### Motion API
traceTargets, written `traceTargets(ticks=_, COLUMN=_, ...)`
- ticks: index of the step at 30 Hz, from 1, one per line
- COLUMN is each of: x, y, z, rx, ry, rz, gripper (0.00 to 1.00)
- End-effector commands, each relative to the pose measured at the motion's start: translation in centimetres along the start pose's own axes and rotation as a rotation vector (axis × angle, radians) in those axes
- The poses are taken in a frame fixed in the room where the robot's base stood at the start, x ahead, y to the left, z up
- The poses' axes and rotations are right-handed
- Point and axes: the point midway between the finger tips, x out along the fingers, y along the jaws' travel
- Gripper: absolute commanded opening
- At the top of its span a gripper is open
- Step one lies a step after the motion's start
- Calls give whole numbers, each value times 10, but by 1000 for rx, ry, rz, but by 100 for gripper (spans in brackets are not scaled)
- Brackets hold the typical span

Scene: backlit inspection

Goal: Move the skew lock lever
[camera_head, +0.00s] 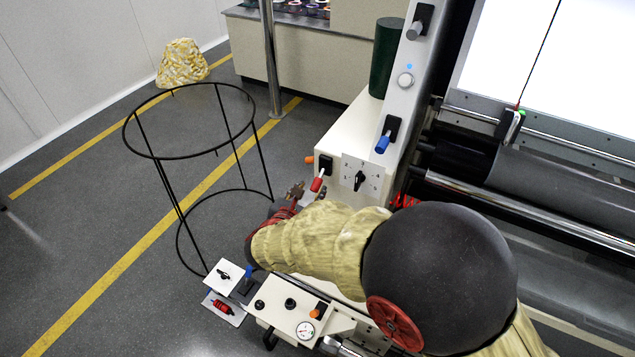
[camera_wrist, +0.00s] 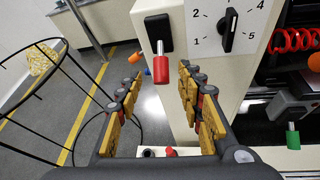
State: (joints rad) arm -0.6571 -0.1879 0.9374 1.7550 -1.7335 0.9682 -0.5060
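Several levers are in view, and no label shows which one is the skew lock lever. A red-tipped lever (camera_head: 317,183) on a black plate sits on the side of the white cabinet. In the wrist view this red-tipped lever (camera_wrist: 160,68) hangs down, framed between the fingertips. My gripper (camera_head: 303,193) is beside it in the head view. In the wrist view my gripper (camera_wrist: 160,88) is open, its yellow-padded fingers either side of the lever, with no contact visible. A blue-tipped lever (camera_head: 383,142) sits higher up the machine frame.
A numbered dial (camera_wrist: 230,30) is right of the red-tipped lever. An orange knob (camera_head: 309,160) and a green-tipped lever (camera_wrist: 293,138) are nearby. A black wire hoop stand (camera_head: 180,155) stands left. A control panel (camera_head: 272,318) is in front.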

Motion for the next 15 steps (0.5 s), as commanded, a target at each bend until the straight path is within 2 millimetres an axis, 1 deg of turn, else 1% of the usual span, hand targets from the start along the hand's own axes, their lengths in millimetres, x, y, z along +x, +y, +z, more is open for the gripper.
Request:
traceTargets(ticks=9, x=48, y=-2, z=-1, rx=3, ry=-1, rz=-4, gripper=38)
traceTargets(ticks=12, x=60, y=-2, z=-1, rx=4, ry=0, rz=-4, gripper=38)
traceTargets(ticks=15, x=68, y=-2, z=-1, rx=3, ry=0, rz=-4, gripper=38)
